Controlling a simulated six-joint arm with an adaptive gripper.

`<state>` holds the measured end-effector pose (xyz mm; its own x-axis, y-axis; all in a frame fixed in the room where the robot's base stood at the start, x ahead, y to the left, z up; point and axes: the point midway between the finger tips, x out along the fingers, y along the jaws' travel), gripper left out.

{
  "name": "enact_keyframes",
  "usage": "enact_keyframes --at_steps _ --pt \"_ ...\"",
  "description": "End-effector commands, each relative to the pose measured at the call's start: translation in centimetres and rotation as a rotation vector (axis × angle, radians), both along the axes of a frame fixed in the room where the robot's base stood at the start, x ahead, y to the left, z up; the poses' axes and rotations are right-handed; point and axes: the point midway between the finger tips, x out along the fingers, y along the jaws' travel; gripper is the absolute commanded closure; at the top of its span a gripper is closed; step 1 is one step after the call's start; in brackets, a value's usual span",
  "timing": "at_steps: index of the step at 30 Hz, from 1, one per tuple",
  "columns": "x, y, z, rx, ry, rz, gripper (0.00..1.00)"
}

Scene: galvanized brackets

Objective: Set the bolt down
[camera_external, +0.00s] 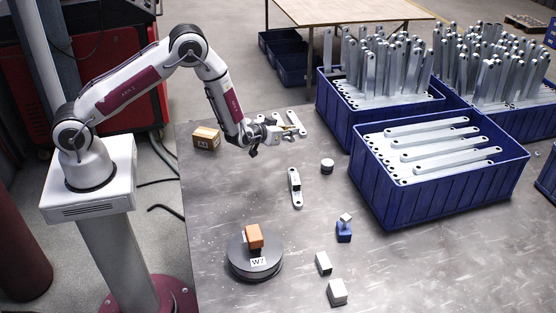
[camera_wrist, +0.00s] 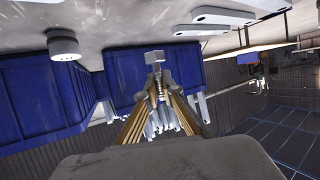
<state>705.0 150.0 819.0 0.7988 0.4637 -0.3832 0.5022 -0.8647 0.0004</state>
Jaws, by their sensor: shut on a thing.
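My gripper (camera_external: 268,137) hangs over the back left of the grey work table (camera_external: 225,200), in front of a few light metal brackets (camera_external: 294,121). In the wrist view my gripper (camera_wrist: 156,88) is shut on a bolt (camera_wrist: 154,58). The bolt has a pale block-like head and a threaded shank. The shank lies between the fingertips, and the head points away from my palm. The bolt is held clear of the table. In the external view the bolt is too small to make out surely against the gripper and brackets.
A cardboard box (camera_external: 206,138) stands left of my gripper. A round grey puck (camera_external: 327,166) and a bracket (camera_external: 295,188) lie to its right and front. A black disc (camera_external: 240,267) carries an orange block (camera_external: 254,236). A blue crate (camera_external: 440,203) of brackets stands right.

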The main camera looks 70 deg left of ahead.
Motion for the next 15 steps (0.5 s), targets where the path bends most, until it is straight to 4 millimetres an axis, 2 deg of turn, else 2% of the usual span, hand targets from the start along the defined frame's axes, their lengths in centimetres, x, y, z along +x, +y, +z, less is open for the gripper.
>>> enact_keyframes --at_steps 6,15 --pt "0.0 0.0 -2.4 0.000 0.000 -0.001 1.00" --pt "0.0 0.0 -3.1 0.000 -0.001 -0.001 1.00"
